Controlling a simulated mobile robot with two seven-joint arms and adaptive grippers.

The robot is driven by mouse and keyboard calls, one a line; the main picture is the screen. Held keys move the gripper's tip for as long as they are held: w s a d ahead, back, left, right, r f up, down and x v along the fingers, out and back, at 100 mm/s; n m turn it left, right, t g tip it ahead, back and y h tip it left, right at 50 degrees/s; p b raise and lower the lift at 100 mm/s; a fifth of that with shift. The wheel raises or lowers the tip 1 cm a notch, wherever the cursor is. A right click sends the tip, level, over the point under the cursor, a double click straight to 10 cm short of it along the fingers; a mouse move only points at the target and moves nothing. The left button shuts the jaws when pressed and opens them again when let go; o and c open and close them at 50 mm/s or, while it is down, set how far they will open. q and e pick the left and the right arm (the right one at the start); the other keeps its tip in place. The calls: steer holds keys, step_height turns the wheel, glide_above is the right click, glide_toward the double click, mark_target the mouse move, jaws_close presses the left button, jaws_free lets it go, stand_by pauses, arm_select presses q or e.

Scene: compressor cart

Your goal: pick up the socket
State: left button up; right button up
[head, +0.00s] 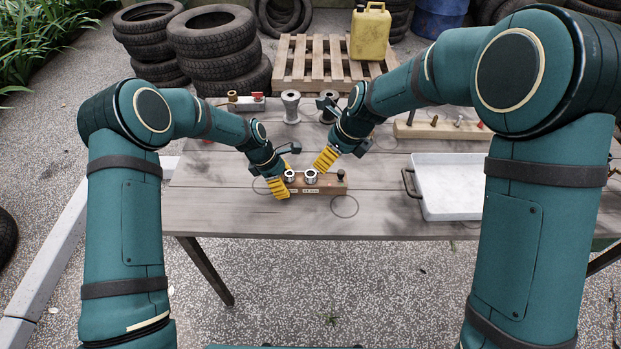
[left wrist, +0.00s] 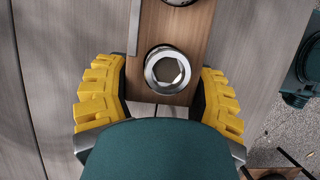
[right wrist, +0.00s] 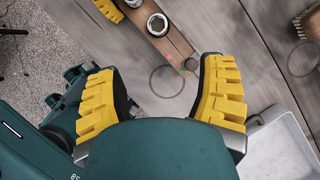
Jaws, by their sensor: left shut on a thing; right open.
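A wooden socket rack (head: 328,184) lies on the table with two silver sockets standing in it, a left socket (head: 290,176) and a right socket (head: 311,175). My left gripper (head: 281,179) is shut across the rack's left end, one finger on each long side. In the left wrist view a socket (left wrist: 167,71) with a hexagonal opening sits upright in the rack between the fingers, which appear to press the wood rather than the socket. My right gripper (head: 326,158) is open and empty, above and behind the rack. The right wrist view shows the rack (right wrist: 165,42) beyond its fingers.
A white tray (head: 447,210) with a dark handle stands to the right. Two grey spool-shaped parts stand behind, including one at the back (head: 291,107). A wooden board with small parts (head: 440,130) lies at the back right. The table front is mostly clear.

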mark_target(312, 174)
steer(key=x, duration=0.6)
steer(key=shift+a+f, duration=0.15)
steer(key=shift+f, duration=0.15)
steer(key=shift+w+a+x, duration=0.15)
steer(key=shift+a+x, duration=0.05)
steer(key=shift+x, duration=1.1)
steer(key=shift+w+a+x, duration=0.1)
steer(key=shift+a+x, duration=0.1)
steer(key=shift+x, duration=1.15)
steer(key=shift+r, duration=0.2)
jaws_close()
